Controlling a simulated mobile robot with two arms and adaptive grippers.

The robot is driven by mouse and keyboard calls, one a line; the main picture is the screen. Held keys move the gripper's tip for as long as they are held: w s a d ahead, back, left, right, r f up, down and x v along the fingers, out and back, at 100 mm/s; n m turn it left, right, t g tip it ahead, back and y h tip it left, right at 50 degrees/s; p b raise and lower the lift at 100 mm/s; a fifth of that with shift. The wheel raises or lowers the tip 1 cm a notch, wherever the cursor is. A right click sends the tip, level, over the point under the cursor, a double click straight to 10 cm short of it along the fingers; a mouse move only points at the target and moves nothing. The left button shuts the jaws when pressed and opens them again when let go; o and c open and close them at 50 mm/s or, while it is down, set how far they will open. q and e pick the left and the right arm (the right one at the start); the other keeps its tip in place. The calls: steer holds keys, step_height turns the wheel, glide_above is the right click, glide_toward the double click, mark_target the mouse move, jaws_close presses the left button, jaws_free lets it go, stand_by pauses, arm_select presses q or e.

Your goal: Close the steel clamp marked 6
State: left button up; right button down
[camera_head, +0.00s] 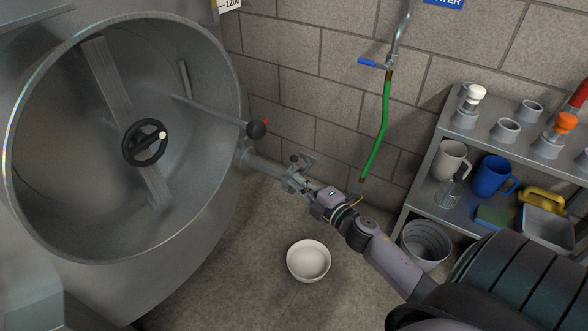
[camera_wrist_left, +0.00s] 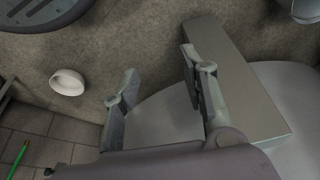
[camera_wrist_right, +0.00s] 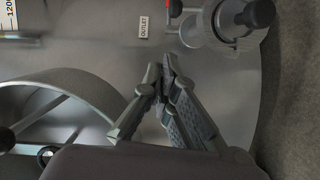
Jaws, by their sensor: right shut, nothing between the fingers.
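I cannot make out a clamp marked 6 in any view.
The large tank (camera_head: 225,215) with an open round mouth fills the left. A rod with a black ball (camera_head: 257,129) juts from it. A white bowl (camera_head: 308,262) lies on the floor. A green hose (camera_head: 378,130) hangs on the wall. A shelf (camera_head: 432,160) with mugs stands right.

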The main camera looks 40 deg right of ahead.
mark_target(296, 167)
arm_select(q)
steer(key=shift+s+r+b, duration=0.1)
steer(key=shift+s+b, duration=0.1)
steer(key=shift+b, duration=0.35)
arm_select(e)
steer(key=w, duration=0.1)
steer(key=w+d, duration=0.1)
steer(key=w, duration=0.1)
steer(key=w+d, duration=0.1)
steer(key=w, duration=0.1)
steer(key=shift+w+d+f, duration=0.2)
steer(key=shift+w+f, duration=0.05)
steer(key=shift+f, duration=0.1)
arm_select(q)
steer(key=shift+w+f+p, duration=0.3)
steer(key=shift+f+p, duration=0.15)
steer(key=shift+p, duration=0.25)
arm_select(e)
steer(key=shift+w+d+m, duration=0.45)
steer(key=shift+d+m, duration=0.15)
steer(key=shift+d, duration=0.2)
steer(key=shift+r, duration=0.1)
